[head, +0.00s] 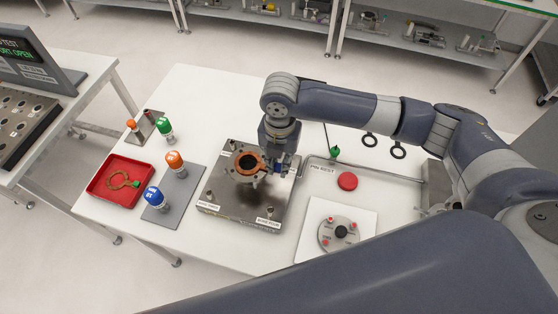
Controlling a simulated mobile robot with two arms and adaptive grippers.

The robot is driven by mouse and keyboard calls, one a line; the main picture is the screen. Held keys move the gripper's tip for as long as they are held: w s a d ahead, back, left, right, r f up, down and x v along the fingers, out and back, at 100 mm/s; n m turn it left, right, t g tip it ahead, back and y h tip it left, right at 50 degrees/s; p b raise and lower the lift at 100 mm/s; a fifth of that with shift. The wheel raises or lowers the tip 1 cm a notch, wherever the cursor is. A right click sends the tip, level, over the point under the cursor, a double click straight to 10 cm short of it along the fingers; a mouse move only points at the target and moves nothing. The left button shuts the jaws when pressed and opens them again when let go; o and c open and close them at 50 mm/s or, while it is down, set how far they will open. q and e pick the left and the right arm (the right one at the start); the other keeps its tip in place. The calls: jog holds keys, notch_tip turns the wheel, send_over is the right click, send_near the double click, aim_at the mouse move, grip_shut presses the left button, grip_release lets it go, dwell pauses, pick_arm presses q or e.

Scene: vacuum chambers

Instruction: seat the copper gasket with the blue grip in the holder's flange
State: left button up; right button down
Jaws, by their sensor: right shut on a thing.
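The holder (235,205) is a metal plate block with a round flange (236,172) on it. A copper gasket (249,162) lies over the flange opening as a flat ring; I cannot tell whether it rests in the flange or is held just above it. My right gripper (277,168) reaches down from above at the ring's right side and is shut on the gasket's grip. Blue shows at the fingers, but the grip is mostly hidden. My left gripper is out of view.
Blue- (154,196), orange- (174,161) and green-capped (165,127) items stand nearby. Right of the holder are a red disc (347,181) and a round fixture (339,233).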

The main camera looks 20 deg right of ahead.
jog(key=shift+f+p, duration=0.25)
jog(key=shift+p, duration=0.15)
dwell(0.5)
jog(key=c, duration=1.4)
grip_release()
jog(key=shift+c, duration=0.2)
jog(key=shift+f, duration=0.1)
jog(key=shift+r, duration=3.55)
jog(key=shift+s+f, duration=0.1)
